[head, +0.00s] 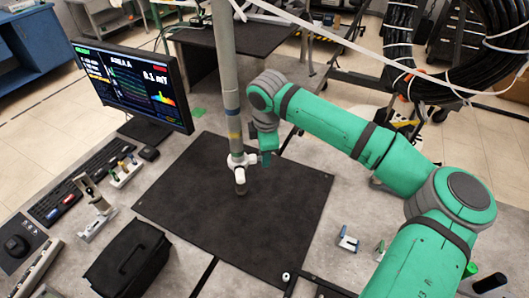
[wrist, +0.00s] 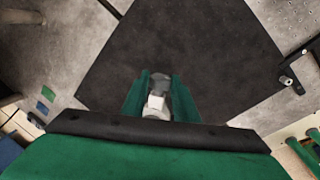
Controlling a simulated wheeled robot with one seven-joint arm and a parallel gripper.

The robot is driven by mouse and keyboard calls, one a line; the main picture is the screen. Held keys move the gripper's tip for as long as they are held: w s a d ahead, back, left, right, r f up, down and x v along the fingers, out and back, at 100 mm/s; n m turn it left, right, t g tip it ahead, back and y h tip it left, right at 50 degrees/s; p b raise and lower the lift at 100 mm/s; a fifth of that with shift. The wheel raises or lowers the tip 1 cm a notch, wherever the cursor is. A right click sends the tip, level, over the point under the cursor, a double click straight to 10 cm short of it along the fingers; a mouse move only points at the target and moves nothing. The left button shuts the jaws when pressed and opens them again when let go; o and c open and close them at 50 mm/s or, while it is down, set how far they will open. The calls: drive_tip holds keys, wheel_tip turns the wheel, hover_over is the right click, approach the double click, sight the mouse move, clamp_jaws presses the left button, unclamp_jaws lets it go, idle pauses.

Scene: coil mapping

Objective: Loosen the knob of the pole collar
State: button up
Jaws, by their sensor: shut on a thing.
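A grey pole (head: 229,90) stands upright over the black mat. A white collar (head: 241,160) sits around its lower part, with a short stub below it. My gripper (head: 266,157) is at the right side of the collar, reaching in from the right. In the wrist view, the two green fingers of my gripper (wrist: 162,97) are closed in on a small grey and white piece (wrist: 157,102), which appears to be the collar's knob. The knob is mostly hidden by the fingers in the head view.
The black mat (head: 180,200) under the pole is mostly clear. A monitor (head: 130,85), keyboard (head: 85,183) and black case (head: 128,262) stand at the left. A small holder (head: 347,240) is at the right. White cables (head: 340,40) hang across the top right.

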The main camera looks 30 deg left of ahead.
drive_tip(key=t+y, duration=0.2)
drive_tip(key=t, duration=0.1)
drive_tip(key=s+d+f+t+y, duration=0.1)
drive_tip(key=t+y, duration=0.2)
drive_tip(key=f+t+y, duration=0.1)
drive_tip(key=t+y, duration=0.2)
drive_tip(key=t, duration=0.1)
drive_tip(key=shift+s+d, duration=0.15)
drive_tip(key=shift+s, duration=0.05)
drive_tip(key=shift+r, duration=0.1)
idle(0.5)
drive_tip(key=o, duration=1.1)
drive_tip(key=shift+c, duration=0.2)
